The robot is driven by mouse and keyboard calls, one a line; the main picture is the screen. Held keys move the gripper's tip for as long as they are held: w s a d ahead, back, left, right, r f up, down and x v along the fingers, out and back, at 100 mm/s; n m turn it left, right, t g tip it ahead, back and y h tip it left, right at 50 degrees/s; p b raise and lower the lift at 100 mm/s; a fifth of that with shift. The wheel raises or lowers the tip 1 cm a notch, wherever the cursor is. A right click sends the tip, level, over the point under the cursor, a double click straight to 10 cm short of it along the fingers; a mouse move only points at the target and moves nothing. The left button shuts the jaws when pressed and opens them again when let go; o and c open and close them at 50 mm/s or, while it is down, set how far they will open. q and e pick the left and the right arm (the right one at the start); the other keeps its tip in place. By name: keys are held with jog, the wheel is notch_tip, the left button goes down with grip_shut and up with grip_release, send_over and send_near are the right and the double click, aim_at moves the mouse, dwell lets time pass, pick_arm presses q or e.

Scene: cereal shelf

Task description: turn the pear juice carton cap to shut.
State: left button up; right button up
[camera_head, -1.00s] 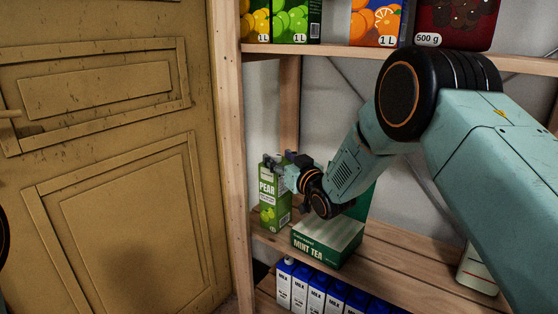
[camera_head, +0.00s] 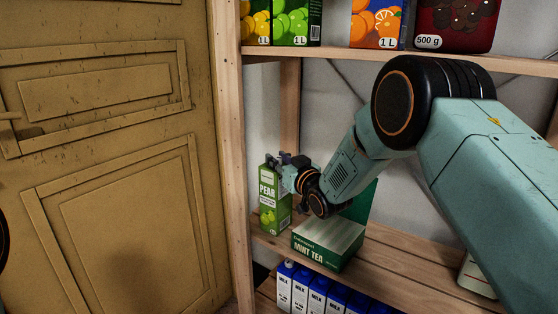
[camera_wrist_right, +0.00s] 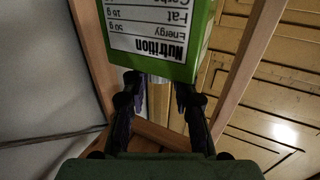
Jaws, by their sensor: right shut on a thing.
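The green pear juice carton (camera_head: 268,208) stands upright at the left end of the middle shelf, beside the wooden post. My right gripper (camera_head: 279,163) is at the top of the carton, reaching in from the right. In the right wrist view the carton (camera_wrist_right: 160,35) shows its nutrition label upside down. There my right gripper's (camera_wrist_right: 160,92) two dark fingers come together at the carton's top end, shut on the cap. The cap itself is mostly hidden by the fingers. My left gripper is not in view.
A green mint tea box (camera_head: 328,243) stands close to the right of the carton, under my right forearm. Several milk cartons (camera_head: 300,288) stand on the shelf below. More cartons (camera_head: 296,20) stand on the shelf above. A wooden post (camera_head: 233,150) and yellow door (camera_head: 110,160) are at the left.

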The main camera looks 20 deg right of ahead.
grip_shut()
